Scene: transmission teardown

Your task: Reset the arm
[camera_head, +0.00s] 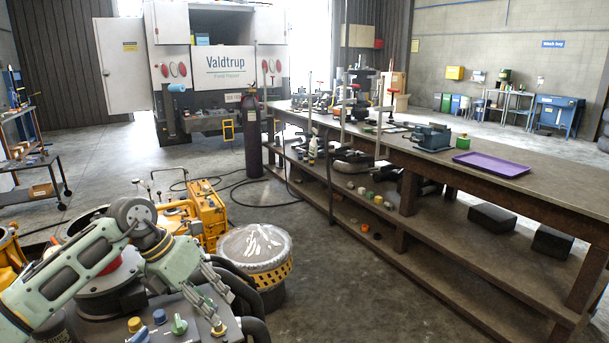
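My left arm comes in from the lower left, bent at a pale green and grey elbow. Its gripper (222,308) points down and to the right, above a dark panel with coloured knobs (179,325). The metal fingers look spread apart, with nothing seen between them. My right arm and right gripper do not show.
A long workbench (440,176) runs along the right, with a purple tray (491,164) and a vise (431,137). A drum with a clear-wrapped top (254,247) and yellow machinery (207,212) stand near my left arm. A dark gas cylinder (252,137) stands farther back. Floor is open between drum and bench.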

